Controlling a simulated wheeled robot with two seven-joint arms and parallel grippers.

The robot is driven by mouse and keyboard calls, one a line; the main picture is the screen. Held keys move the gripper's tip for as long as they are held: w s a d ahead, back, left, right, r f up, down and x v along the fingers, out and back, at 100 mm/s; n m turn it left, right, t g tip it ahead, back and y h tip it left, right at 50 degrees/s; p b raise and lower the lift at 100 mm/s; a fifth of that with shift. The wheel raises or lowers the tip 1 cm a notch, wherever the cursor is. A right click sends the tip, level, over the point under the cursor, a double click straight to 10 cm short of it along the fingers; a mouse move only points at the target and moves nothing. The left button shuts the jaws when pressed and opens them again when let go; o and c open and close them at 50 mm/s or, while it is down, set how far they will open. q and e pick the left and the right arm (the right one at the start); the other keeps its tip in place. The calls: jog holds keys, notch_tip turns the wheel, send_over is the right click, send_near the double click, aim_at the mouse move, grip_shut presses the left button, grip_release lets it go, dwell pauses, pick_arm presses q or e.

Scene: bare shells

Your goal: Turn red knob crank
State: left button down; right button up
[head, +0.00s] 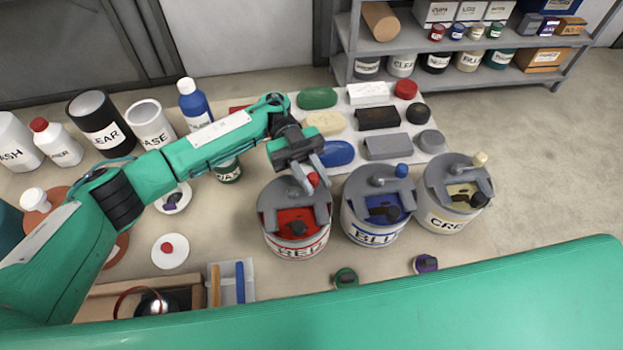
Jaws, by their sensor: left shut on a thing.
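The red paint can (297,246) stands on the table with red paint showing through its grey lid. Its crank carries a small red knob (313,179) on the far right side of the lid. My left gripper (309,180) reaches down from the left and is shut on the red knob. Part of the crank arm is hidden by the gripper. The blue can (370,233) with a blue knob (402,170) stands just to the right. The cream can (445,214) with a cream knob (480,158) stands further right. My right gripper is not in view.
Blocks and discs in several colours lie on a white mat (345,132) behind the cans. Bottles and tubs, among them a blue bottle (194,105), stand at the left. A tray (232,282) lies at the front. A grey shelf (455,40) stands at the back.

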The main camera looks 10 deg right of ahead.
aim_at(311, 174)
pick_arm(q)
jog(key=shift+s+y, duration=0.15)
jog(key=shift+y, duration=0.15)
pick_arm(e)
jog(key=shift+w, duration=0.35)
pick_arm(q)
jog(key=c, duration=1.3)
grip_release()
jog(key=shift+w+f+b, duration=0.1)
jog(key=shift+w+b, duration=0.3)
jog(key=shift+w, duration=0.1)
jog(key=b+v, duration=0.2)
jog(key=v, duration=0.3)
jog(key=shift+w+a, duration=0.1)
jog(key=shift+w, duration=0.2)
jog(key=shift+w+a+b, duration=0.15)
jog(key=shift+w+b, duration=0.2)
jog(key=shift+w, duration=0.1)
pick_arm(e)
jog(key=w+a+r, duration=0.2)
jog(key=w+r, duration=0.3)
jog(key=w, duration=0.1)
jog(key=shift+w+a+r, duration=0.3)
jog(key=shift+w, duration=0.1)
